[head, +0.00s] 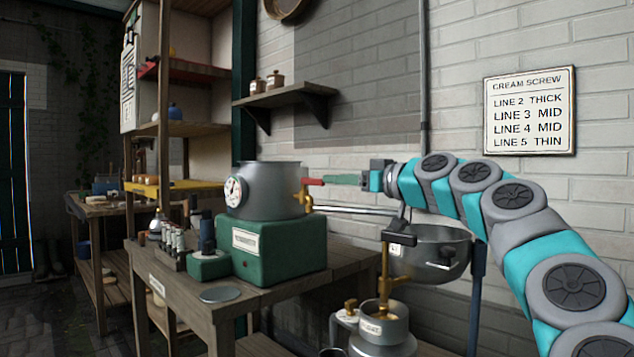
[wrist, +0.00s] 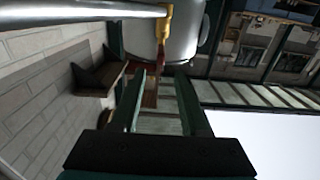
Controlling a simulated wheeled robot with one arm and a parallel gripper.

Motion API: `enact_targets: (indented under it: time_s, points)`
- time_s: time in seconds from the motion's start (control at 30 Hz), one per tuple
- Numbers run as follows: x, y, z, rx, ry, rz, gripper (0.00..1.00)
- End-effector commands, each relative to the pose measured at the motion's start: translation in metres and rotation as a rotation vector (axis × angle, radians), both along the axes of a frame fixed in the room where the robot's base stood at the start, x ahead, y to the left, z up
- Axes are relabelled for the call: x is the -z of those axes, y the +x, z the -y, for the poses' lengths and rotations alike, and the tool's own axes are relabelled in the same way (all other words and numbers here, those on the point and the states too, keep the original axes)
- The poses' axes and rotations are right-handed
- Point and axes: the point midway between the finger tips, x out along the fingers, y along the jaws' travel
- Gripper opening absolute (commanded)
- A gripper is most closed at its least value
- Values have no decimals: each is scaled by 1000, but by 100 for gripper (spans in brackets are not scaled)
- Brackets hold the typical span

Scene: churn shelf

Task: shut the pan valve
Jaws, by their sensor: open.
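The steel pan (head: 272,190) with a round dial sits on a green box. Its brass valve (head: 308,203) is on the pan's right side, with a red handle (head: 314,181) above the brass, sticking out to the right. My gripper (head: 328,179) points left at the handle, its green fingertips close to the handle's end. In the wrist view, the brass valve (wrist: 167,20) and red handle (wrist: 161,55) lie just ahead of my fingertips (wrist: 162,73). The fingers are apart. I cannot tell whether either finger touches the handle.
A steel pipe (head: 345,209) runs from the valve side toward a steel bowl (head: 430,252) below my arm. A brass-topped separator (head: 383,325) stands in front. A wall shelf (head: 285,95) is behind. Jars and a small green stand (head: 209,265) crowd the wooden table (head: 180,292).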

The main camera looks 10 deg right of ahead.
Motion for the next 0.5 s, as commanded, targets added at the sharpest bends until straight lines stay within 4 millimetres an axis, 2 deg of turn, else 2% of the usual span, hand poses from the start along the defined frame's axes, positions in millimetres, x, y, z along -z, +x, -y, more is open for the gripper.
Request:
enact_targets:
  time_s: [0.1,0.5]
  points:
    - [5,-1,0,1,1,4,45]
    - [4,36,-24,2,0,2,45]
